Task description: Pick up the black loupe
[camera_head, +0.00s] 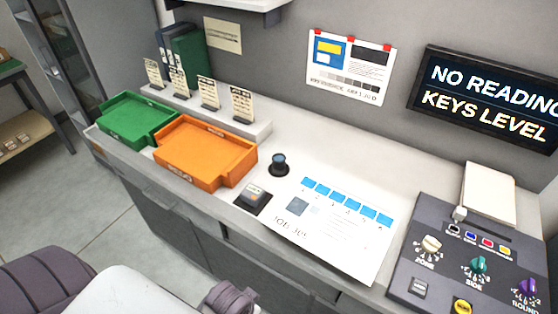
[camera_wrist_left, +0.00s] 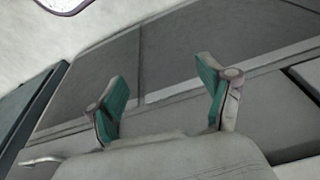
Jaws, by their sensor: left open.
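The black loupe (camera_head: 279,164) stands upright on the white counter, just right of the orange tray (camera_head: 190,172) and left of the printed job sheet (camera_head: 335,215) in the head view. It is a small dark cylinder with a bluish top on a round base. My left gripper (camera_wrist_left: 165,100) is open and empty in the left wrist view, with two green-padded fingers apart. Grey cabinet fronts show beyond it, and the loupe is not in that view. My right gripper is not in view.
A small black device (camera_head: 253,198) sits near the counter's front edge, below the loupe. A green tray (camera_head: 135,120) stands left of the orange one. A dark control panel (camera_head: 465,255) with knobs is at the right. Sample cards stand on a low shelf behind the trays.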

